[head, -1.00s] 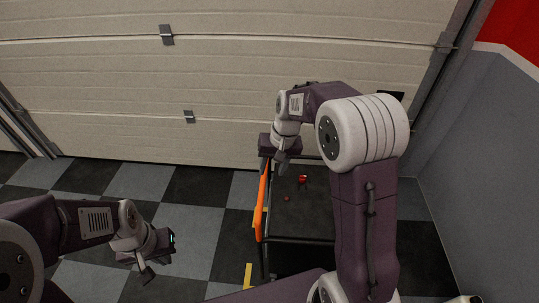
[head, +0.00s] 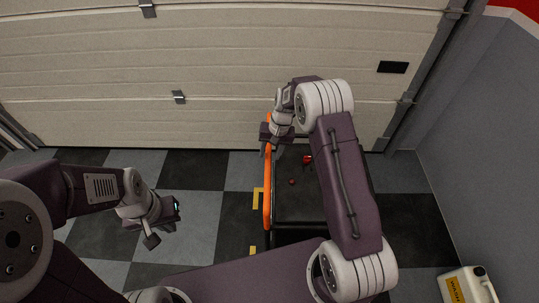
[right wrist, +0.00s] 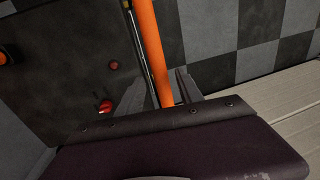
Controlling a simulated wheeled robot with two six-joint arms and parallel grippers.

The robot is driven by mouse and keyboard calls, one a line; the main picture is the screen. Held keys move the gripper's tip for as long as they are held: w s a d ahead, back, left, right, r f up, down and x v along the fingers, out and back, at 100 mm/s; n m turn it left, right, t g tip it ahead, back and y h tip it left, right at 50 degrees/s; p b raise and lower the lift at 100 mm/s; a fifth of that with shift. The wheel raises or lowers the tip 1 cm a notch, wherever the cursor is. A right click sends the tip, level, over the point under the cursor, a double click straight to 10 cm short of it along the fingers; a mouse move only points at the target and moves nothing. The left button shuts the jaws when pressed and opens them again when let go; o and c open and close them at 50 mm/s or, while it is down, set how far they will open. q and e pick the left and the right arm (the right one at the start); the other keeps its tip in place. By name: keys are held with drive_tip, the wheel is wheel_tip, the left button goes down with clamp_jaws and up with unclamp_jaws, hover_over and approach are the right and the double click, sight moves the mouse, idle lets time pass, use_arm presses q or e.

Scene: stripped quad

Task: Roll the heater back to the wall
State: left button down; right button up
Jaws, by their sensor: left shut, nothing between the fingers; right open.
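The heater is a dark, flat-topped unit (head: 300,205) with an orange bar (head: 267,195) along its left side and two red knobs (head: 307,160). It stands close to the pale door. My right gripper (head: 269,151) is at the bar's far part. In the right wrist view the orange bar (right wrist: 152,50) passes between the open fingers (right wrist: 157,92); I cannot tell if they touch it. The red knobs also show there (right wrist: 106,105). My left gripper (head: 161,234) is shut and empty above the floor, left of the heater. My right arm hides the heater's right part.
The pale panelled door (head: 220,70) spans the back. A grey wall (head: 470,150) is at right. Yellow marks (head: 257,199) lie on the checkered floor (head: 195,175) left of the heater. A white jug (head: 465,285) stands at lower right.

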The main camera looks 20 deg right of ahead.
drive_tip(key=shift+a+f, duration=0.1)
drive_tip(key=shift+f, duration=0.35)
drive_tip(key=shift+w+a+f, duration=0.1)
drive_tip(key=shift+f, duration=0.2)
clamp_jaws()
idle(0.9)
